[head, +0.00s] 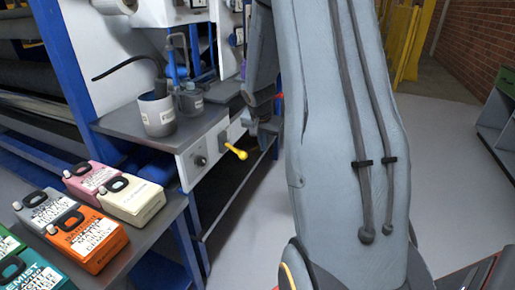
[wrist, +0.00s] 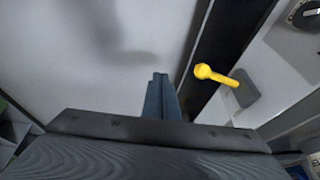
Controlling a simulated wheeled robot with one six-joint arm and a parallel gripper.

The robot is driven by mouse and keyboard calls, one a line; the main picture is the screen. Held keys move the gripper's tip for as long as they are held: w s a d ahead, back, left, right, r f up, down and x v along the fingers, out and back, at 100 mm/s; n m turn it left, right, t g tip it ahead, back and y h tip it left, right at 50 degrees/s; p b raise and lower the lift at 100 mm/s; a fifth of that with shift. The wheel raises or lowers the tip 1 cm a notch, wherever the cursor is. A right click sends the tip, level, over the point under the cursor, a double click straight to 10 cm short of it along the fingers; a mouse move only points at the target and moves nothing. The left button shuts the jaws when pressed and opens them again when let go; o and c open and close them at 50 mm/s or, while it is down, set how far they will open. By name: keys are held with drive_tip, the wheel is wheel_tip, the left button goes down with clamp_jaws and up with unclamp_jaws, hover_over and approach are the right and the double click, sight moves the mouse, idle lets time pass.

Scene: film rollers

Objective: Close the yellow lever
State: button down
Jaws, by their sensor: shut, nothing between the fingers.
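The yellow lever (head: 235,151) sticks out from the front of a pale panel (head: 203,151) under the grey shelf in the head view. In the wrist view the yellow lever (wrist: 217,75) points left from its dark grey mount (wrist: 246,89). My gripper (wrist: 161,82) is shut and empty, to the left of the lever's round knob and apart from it. In the head view my arm hides most of my gripper, so its fingertips are hard to make out there.
A round dark knob (head: 200,160) sits left of the lever on the panel. The floor (head: 243,235) beside the bench is clear.

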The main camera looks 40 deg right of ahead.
drive_tip(key=shift+s+r, duration=0.8)
drive_tip(key=shift+s, duration=0.1)
